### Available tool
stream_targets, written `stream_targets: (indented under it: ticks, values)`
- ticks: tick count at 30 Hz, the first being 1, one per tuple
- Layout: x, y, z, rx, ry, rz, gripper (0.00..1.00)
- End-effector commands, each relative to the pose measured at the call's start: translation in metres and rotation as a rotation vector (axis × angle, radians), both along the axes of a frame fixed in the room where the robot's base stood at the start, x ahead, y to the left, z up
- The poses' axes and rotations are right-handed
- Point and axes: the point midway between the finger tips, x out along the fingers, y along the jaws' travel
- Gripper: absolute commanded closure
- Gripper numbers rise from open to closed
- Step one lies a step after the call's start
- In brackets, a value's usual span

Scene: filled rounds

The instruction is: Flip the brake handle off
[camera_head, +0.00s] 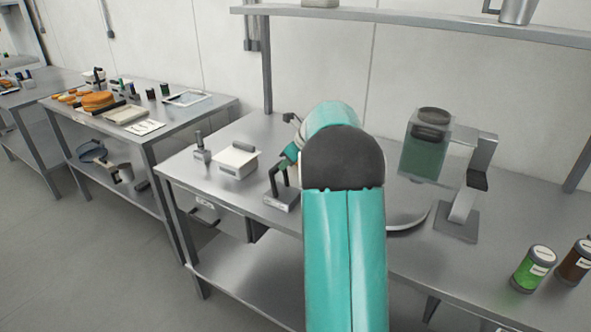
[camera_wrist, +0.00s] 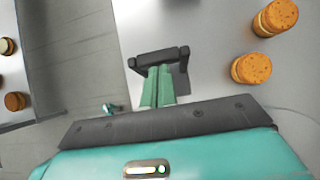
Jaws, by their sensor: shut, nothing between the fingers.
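The brake handle (camera_head: 277,180) is a dark bent lever on a small grey base (camera_head: 283,202), near the front edge of the middle table. In the head view it stands upright, and my gripper (camera_head: 288,158) is right beside its upper part. In the wrist view the dark crossbar of the handle (camera_wrist: 160,55) lies just past my green fingertips (camera_wrist: 157,76). The fingers are shut together with nothing between them. I cannot tell whether they touch the bar. My teal arm hides the table behind and right of the handle in the head view.
A white box (camera_head: 237,161) and a small lever device (camera_head: 201,149) stand left of the handle. A blender-like machine (camera_head: 430,150) and jars (camera_head: 533,268) are on the right. In the wrist view, orange round items (camera_wrist: 250,69) sit at the upper right.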

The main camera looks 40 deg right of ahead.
Motion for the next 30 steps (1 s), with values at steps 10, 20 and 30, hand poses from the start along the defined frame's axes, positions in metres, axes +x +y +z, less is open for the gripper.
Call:
stream_targets:
  ticks: [10,20,30]
  values:
    - [0.029,0.01,-0.001,-0.058,0.171,-0.001,1.0]
    - [0.038,0.014,-0.002,-0.057,0.168,0.0,1.0]
    - [0.04,0.016,-0.003,-0.055,0.167,0.001,1.0]
